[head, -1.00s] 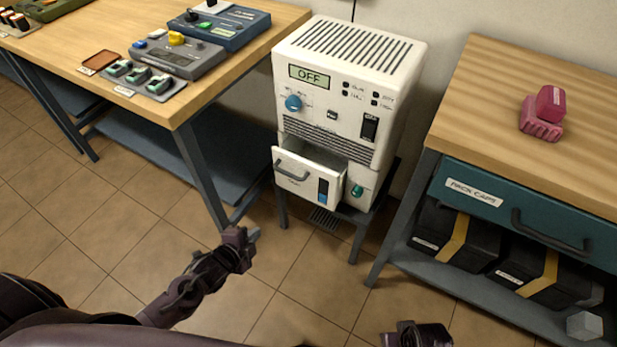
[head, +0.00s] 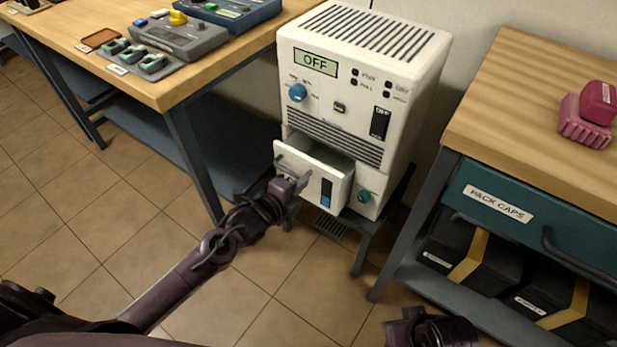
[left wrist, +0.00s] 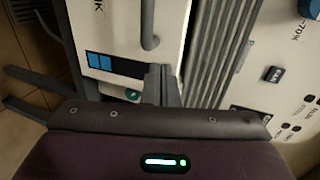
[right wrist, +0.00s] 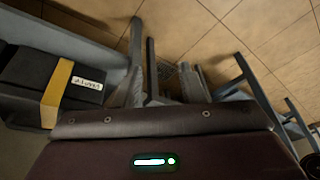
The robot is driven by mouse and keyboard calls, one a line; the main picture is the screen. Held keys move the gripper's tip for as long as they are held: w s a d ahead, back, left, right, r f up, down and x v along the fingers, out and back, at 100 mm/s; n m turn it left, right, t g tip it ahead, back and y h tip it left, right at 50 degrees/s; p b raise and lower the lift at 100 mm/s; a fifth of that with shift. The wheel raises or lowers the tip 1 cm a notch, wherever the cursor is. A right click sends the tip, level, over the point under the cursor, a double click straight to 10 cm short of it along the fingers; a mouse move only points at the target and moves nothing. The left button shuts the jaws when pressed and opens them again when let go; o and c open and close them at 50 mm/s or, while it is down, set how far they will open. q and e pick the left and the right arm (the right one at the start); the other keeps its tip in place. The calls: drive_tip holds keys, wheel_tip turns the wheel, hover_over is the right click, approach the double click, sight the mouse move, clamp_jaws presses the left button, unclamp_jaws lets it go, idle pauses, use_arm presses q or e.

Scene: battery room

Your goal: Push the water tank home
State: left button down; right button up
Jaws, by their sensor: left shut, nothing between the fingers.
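The water tank (head: 317,166) is the white drawer low in the white machine (head: 365,95). It stands partly pulled out, with its open top showing behind the front. Its front has a bar handle and a blue level window, which also show on the tank in the left wrist view (left wrist: 110,25). My left gripper (head: 301,183) is shut and empty in front of the tank's front; its fingertips (left wrist: 162,84) overlap the front near the handle. I cannot tell whether they touch. My right gripper (head: 425,330) is low at the bottom edge; its fingers appear apart in the right wrist view (right wrist: 160,88).
The machine's display reads OFF. It stands on a dark stand (head: 367,240) between a wooden bench (head: 165,85) on the left and a teal-drawered bench (head: 500,110) on the right. A green knob (head: 364,196) sits right of the tank. Tiled floor is clear in front.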

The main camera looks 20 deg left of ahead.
sight(318, 163)
use_arm(q)
drive_tip(key=shift+w+d, duration=0.35)
drive_tip(key=shift+w, duration=0.55)
drive_tip(key=shift+w+d, duration=0.3)
drive_tip(key=shift+w, duration=0.6)
use_arm(e)
drive_tip(key=shift+w+a+t, duration=0.25)
drive_tip(key=shift+a+t, duration=0.05)
drive_tip(key=shift+a, duration=0.15)
